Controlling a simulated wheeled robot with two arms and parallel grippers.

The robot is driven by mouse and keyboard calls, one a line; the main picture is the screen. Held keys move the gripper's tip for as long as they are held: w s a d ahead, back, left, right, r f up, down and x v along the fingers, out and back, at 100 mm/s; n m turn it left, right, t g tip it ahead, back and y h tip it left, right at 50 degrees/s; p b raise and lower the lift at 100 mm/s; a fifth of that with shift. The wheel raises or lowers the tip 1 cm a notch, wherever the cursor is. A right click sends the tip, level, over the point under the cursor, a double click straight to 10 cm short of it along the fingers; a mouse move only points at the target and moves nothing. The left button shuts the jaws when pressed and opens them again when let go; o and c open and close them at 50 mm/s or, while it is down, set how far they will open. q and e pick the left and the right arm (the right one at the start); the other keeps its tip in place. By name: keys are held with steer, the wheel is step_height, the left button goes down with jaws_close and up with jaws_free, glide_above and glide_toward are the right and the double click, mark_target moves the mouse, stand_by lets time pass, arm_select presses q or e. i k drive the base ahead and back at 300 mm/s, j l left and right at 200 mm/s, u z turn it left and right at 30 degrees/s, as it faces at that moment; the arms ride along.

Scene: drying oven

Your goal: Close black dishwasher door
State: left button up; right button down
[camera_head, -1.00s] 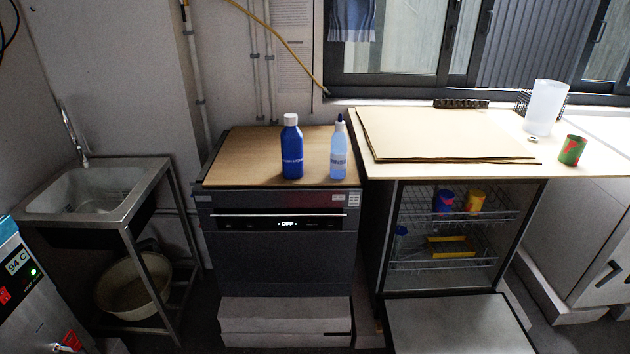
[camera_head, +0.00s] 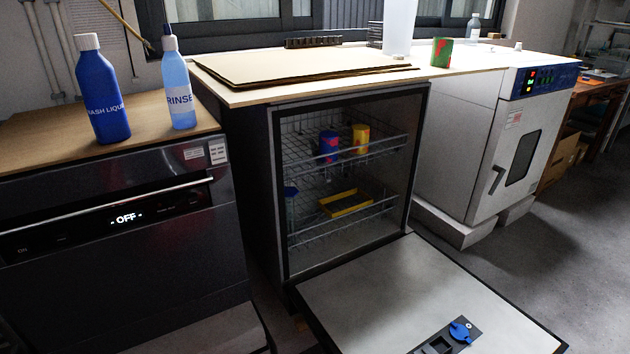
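The black dishwasher (camera_head: 255,180) stands in the middle under a wooden counter. Its door (camera_head: 415,290) is folded down, open and roughly level, with its grey inner face up and a blue-capped dispenser (camera_head: 460,331) near its outer edge. Inside, an upper rack (camera_head: 375,147) holds a blue and red cup (camera_head: 328,147) and a yellow cup (camera_head: 360,138). A lower rack (camera_head: 340,222) holds a yellow tray (camera_head: 346,203) and a blue item at its left. Neither of my grippers is in view.
A second dark machine (camera_head: 130,225) with an "OFF" display stands at left, shut. A wash bottle (camera_head: 101,90) and a rinse bottle (camera_head: 178,80) stand on its top. A white oven (camera_head: 505,150) stands at right. Floor (camera_head: 560,240) right of the door is clear.

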mark_target(403, 295)
steer(key=l+z, duration=0.25)
steer(key=l, duration=1.25)
